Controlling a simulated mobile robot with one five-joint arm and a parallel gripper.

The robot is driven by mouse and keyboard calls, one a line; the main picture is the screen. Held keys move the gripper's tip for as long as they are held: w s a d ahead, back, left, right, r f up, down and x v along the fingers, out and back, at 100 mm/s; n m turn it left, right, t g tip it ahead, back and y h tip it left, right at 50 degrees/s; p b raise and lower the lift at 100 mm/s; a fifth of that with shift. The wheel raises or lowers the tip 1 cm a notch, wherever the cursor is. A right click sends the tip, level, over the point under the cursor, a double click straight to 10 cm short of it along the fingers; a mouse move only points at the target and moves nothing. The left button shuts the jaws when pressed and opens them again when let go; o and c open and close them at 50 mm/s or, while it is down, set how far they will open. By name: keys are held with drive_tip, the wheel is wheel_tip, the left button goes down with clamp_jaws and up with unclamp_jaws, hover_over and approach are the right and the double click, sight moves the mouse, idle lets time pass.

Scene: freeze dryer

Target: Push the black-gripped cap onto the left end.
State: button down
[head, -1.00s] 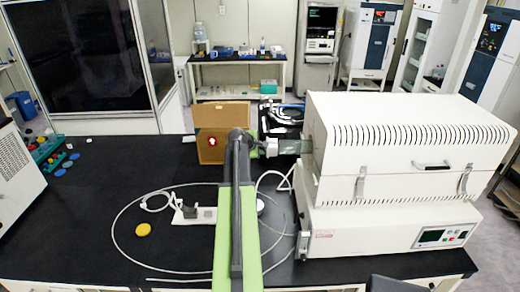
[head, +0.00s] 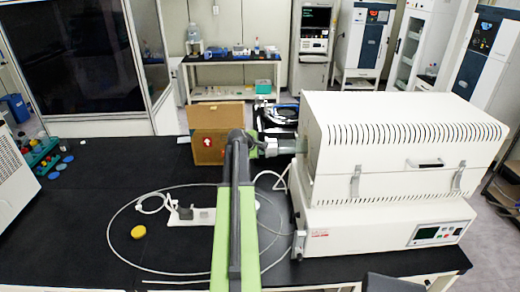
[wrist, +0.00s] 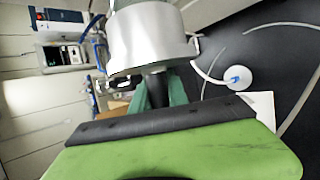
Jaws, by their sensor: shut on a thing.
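The cap is a silver metal flange (wrist: 150,42) with a black grip (wrist: 157,90), seen close up in the wrist view. My gripper (wrist: 157,95) is shut on the black grip, its green-teal fingers either side. In the head view my gripper (head: 260,150) is level with the left end of the white tube furnace (head: 400,150). The silver cap (head: 287,146) lies in line with that end, and no bare tube shows clearly there. How deep the cap sits on the tube end cannot be told.
A cardboard box (head: 212,120) stands just behind my gripper. A looped pale hose (head: 112,220), a small white stand (head: 190,217) and a yellow disc (head: 138,232) lie on the black bench left of my arm.

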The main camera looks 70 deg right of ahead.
drive_tip(key=shift+s+d, duration=0.25)
drive_tip(key=shift+s, duration=0.4)
drive_tip(key=shift+s+d, duration=0.25)
drive_tip(key=shift+s, duration=0.4)
drive_tip(key=c, duration=1.2)
unclamp_jaws()
drive_tip(key=shift+p+v, duration=1)
drive_tip(key=shift+v, duration=0.4)
drive_tip(key=p+v, duration=0.2)
drive_tip(key=v, duration=0.2)
drive_tip(key=shift+s+a+p, duration=0.1)
drive_tip(key=shift+a+p, duration=0.05)
drive_tip(key=shift+p, duration=0.15)
